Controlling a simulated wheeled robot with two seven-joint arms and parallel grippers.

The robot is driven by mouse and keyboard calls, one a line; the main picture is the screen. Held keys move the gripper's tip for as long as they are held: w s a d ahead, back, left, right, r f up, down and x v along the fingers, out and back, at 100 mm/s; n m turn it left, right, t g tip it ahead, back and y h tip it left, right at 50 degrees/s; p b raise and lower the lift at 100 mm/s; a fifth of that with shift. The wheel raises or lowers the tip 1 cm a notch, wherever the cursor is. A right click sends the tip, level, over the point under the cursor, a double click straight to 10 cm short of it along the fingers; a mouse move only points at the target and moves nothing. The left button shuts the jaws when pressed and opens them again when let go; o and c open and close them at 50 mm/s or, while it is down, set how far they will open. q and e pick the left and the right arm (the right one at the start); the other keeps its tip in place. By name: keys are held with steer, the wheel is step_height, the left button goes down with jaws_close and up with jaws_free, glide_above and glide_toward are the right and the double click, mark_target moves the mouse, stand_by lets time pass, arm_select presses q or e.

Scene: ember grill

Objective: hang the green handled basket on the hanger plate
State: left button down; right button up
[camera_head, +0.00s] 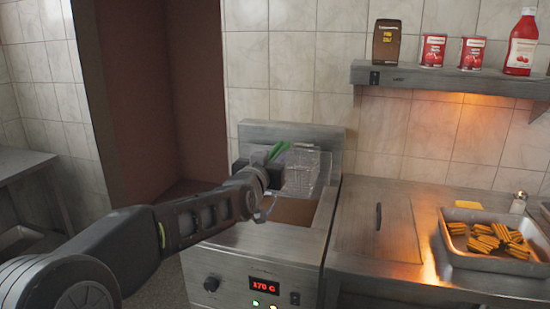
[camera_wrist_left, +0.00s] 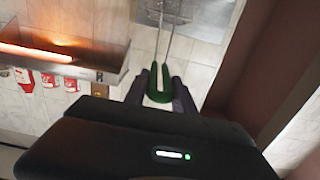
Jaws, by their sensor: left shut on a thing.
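The green handled basket, a wire mesh basket (camera_head: 301,172), is at the back of the fryer, in front of the upright metal plate (camera_head: 308,136), which looks like the hanger plate. I cannot tell whether the basket hangs on the plate or is apart from it. Its green handle (camera_head: 279,150) points up and shows close up in the left wrist view (camera_wrist_left: 159,95), with two wire rods running from it. My left gripper (camera_head: 262,178) is shut on this handle; its fingers also show in the left wrist view (camera_wrist_left: 160,82). My right gripper is out of view.
The fryer's well with brown oil (camera_head: 293,211) lies below the basket. A metal counter (camera_head: 370,225) to the right carries a tray (camera_head: 500,268) of grilled pieces and a shaker (camera_head: 518,202). A shelf (camera_head: 440,79) with cans and bottles is on the wall.

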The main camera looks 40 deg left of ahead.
mark_target(283, 144)
arm_select(q)
steer(key=shift+w+r, duration=0.15)
steer(key=shift+r, duration=0.05)
steer(key=shift+r+p+x, duration=0.1)
steer(key=shift+p+x, duration=0.9)
steer(key=shift+x, duration=0.15)
steer(key=shift+r+p+x, duration=0.15)
steer(key=shift+p+x, duration=0.85)
steer(key=shift+x, duration=0.1)
step_height(283, 144, down, 4)
steer(key=b, duration=0.4)
steer(key=shift+w+r, duration=0.1)
steer(key=shift+r, duration=0.1)
steer(key=shift+f+b, duration=0.65)
steer(key=shift+b, duration=0.05)
steer(key=c, duration=1.4)
jaws_free()
steer(key=o, duration=0.5)
steer(key=shift+c, duration=0.2)
steer(key=b+v, duration=0.2)
steer(key=v, duration=0.5)
steer(key=shift+s, duration=0.35)
